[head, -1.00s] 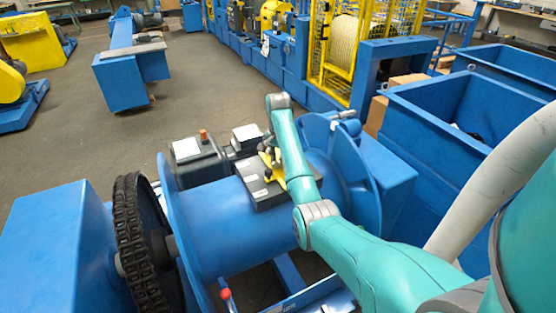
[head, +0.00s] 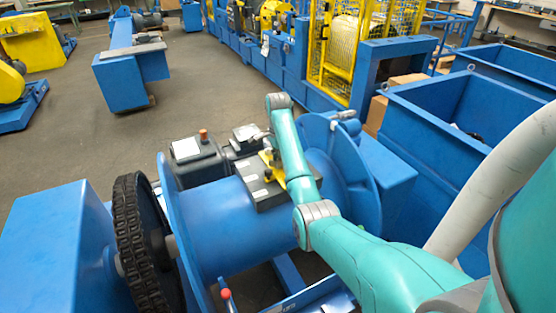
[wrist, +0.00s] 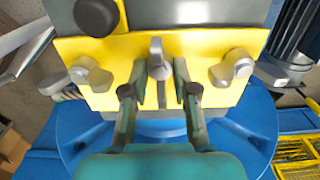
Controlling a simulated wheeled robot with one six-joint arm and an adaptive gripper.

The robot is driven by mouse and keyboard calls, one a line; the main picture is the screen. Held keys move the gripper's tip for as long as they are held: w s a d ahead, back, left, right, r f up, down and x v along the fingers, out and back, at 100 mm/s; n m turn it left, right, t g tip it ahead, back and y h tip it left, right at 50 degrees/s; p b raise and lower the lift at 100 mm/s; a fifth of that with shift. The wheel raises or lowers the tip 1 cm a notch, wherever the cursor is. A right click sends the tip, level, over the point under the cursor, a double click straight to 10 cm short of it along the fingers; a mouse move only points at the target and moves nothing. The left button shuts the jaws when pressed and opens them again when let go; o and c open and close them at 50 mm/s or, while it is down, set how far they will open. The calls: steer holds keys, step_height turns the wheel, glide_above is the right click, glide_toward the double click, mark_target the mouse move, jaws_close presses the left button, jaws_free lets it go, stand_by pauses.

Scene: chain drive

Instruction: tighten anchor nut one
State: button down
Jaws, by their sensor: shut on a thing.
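A yellow plate (wrist: 210,43) fills the middle of the wrist view, with grey wing-shaped nuts at its left (wrist: 92,75) and right (wrist: 231,68). A third grey nut (wrist: 156,58), narrow and seen edge-on, stands between them. My gripper (wrist: 159,72) is shut on this middle nut, one finger on each side. I cannot tell which nut is number one. In the head view the yellow plate (head: 272,167) shows on the dark box above the blue drum, and my arm hides most of the grip.
The blue drum (head: 235,226) lies below my arm, with a black chain (head: 133,235) at its left. Dark housings (head: 192,162) stand behind it. Blue bins (head: 440,130) are at the right. Open floor (head: 190,95) lies beyond the drum.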

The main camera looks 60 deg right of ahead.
steer(key=shift+w+r, duration=0.1)
steer(key=shift+r, duration=0.05)
steer(key=c, duration=1.2)
jaws_free()
steer(key=shift+c, duration=0.2)
